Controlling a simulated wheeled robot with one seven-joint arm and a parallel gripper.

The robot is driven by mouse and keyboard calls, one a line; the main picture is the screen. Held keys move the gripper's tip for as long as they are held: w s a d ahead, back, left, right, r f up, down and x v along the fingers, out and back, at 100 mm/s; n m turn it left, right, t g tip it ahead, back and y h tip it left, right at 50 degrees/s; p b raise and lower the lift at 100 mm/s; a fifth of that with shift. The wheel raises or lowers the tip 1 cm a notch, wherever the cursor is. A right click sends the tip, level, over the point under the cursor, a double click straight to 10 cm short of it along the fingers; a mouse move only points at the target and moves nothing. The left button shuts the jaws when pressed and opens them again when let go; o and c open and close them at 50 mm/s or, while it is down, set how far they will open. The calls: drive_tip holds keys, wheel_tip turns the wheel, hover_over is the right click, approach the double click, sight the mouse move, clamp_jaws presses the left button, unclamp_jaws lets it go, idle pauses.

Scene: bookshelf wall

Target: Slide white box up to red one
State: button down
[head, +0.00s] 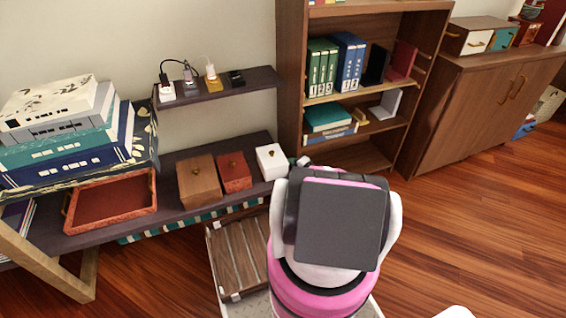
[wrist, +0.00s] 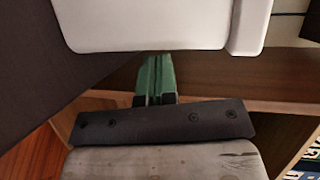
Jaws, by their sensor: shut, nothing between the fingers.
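The white box (head: 271,162) with a small dark knob stands upright on the dark shelf, at the right end of a row. The red box (head: 235,172) is just left of it, with a narrow gap between them. In the wrist view the white box (wrist: 140,25) fills the top. My gripper (wrist: 157,62) is shut and empty, its green fingers pointing at the white box's near edge. They look very close to it; I cannot tell whether they touch. In the head view my arm hides most of the gripper, right of the white box.
A brown box (head: 198,181) stands left of the red one, then a red tray (head: 110,198) and a stack of large boxes (head: 65,135). A small wall shelf (head: 218,86) hangs above. The bookcase (head: 291,70) rises close on the right.

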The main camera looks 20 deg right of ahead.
drive_tip(key=d, duration=0.2)
drive_tip(key=shift+w+d, duration=0.3)
drive_tip(key=shift+w, duration=0.1)
idle(0.6)
